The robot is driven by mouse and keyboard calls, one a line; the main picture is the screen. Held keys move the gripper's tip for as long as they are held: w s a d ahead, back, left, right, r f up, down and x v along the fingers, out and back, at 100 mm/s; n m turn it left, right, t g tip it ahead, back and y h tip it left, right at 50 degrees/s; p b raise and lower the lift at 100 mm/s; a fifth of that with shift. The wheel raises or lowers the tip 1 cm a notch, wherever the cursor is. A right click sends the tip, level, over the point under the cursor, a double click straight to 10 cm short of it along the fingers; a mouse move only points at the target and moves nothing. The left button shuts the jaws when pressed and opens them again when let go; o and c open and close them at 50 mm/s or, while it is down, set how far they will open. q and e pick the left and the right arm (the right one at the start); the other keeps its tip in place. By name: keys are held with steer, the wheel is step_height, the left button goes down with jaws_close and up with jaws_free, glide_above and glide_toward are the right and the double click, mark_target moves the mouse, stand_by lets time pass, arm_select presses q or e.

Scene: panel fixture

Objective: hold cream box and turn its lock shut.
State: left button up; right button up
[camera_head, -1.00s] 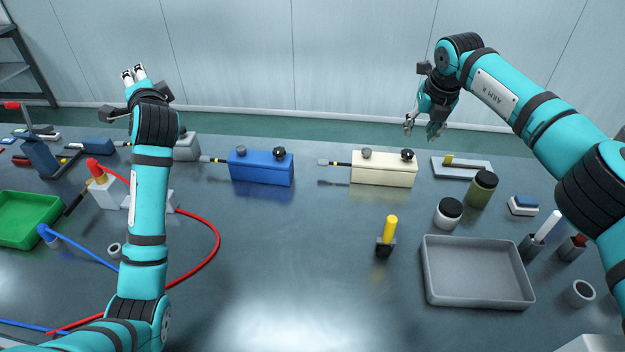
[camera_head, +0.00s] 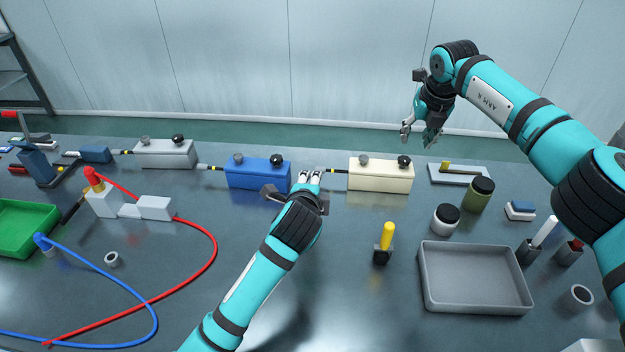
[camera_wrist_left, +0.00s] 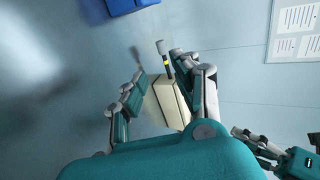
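The cream box (camera_head: 380,178) stands on the table right of centre, with a grey knob (camera_head: 364,159) and a black knob (camera_head: 404,161) on top. A dark plug with a yellow band sticks out of its left end. My left gripper (camera_head: 311,175) is just left of the box, near that plug, and apart from the box's body. In the left wrist view its fingers (camera_wrist_left: 156,72) are spread, with the cream box (camera_wrist_left: 170,103) and plug showing between and beyond them. My right gripper (camera_head: 420,132) hangs open and empty in the air behind and right of the box.
A blue box (camera_head: 257,175) is close on the left of my left gripper; a grey box (camera_head: 165,154) stands farther left. A yellow-handled tool (camera_head: 385,243) and a grey tray (camera_head: 473,300) are in front of the cream box. Jars (camera_head: 478,194) stand at its right.

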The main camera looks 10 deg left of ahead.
mark_target(316, 170)
arm_select(q)
steer(key=x, duration=1.7)
steer(key=shift+a, duration=0.1)
steer(key=shift+c, duration=0.3)
jaws_close()
